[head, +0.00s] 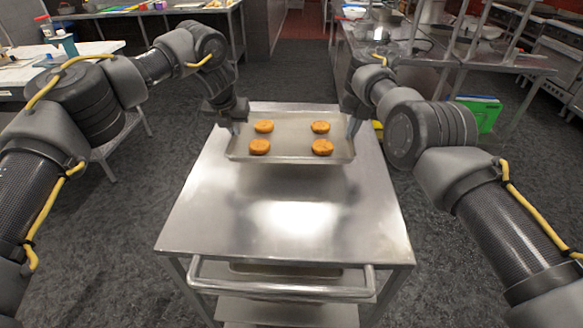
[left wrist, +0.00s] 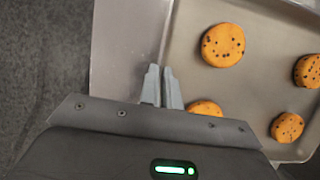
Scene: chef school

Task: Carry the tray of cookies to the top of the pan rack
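A shallow metal tray (head: 290,140) with several round orange-brown cookies is over the far half of the steel top of a wheeled rack (head: 285,215). I cannot tell whether it rests on the top or hangs just above it. My left gripper (head: 235,129) is at the tray's left rim. In the left wrist view its two fingers (left wrist: 162,88) are close together on the rim of the tray (left wrist: 265,75). My right gripper (head: 353,128) is at the tray's right rim; its fingertips are small and partly hidden by the arm.
The near half of the rack top is bare, with a handle (head: 280,287) at its front edge and shelves below. A white-topped table (head: 85,50) stands at left. A steel counter (head: 435,50) and a green item (head: 482,114) are at right.

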